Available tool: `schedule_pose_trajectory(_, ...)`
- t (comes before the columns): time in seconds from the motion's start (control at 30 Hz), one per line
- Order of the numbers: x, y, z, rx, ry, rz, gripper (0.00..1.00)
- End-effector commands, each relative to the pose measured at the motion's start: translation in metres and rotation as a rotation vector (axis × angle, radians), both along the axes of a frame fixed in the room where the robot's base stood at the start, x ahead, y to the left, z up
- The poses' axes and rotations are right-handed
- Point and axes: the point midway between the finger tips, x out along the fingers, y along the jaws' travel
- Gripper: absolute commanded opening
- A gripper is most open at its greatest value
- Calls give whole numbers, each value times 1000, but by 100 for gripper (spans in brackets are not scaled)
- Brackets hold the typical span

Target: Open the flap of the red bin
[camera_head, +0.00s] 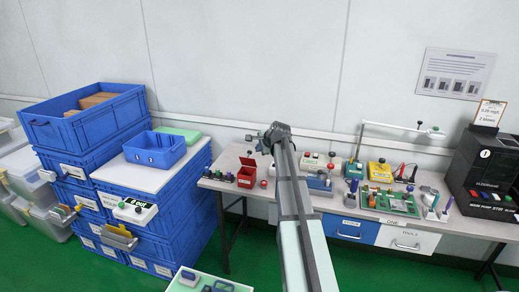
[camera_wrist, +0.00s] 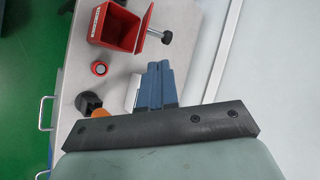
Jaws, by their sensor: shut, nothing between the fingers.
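The red bin (camera_head: 247,178) stands near the left end of the workbench. It also shows in the wrist view (camera_wrist: 117,27), top left, with its dark inside exposed. Its red flap (camera_head: 249,162) is raised and leans back from the opening; in the wrist view the flap (camera_wrist: 146,20) lies to the right of the bin. My gripper (camera_wrist: 162,67) is shut and empty, with its blue-grey fingers together. It is apart from the bin, below and right of it in the wrist view. In the head view my gripper (camera_head: 263,143) is small and partly hidden by my wrist.
A dark cylinder (camera_wrist: 158,37) is beside the flap. A small red-rimmed round item (camera_wrist: 99,69) stands in front of the bin. A black and orange item (camera_wrist: 88,103) is near my gripper. Blue crates (camera_head: 172,222) stand left of the bench (camera_head: 216,184); the wall is close behind.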

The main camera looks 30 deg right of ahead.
Motion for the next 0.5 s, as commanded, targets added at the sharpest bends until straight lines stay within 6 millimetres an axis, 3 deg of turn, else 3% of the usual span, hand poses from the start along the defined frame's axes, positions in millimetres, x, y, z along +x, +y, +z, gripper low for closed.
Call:
schedule_pose_trajectory(0.2, 29, 0, -25, -1, 1, 1, 0)
schedule_pose_trajectory(0.5, 53, -1, -48, -1, -2, -1, 0)
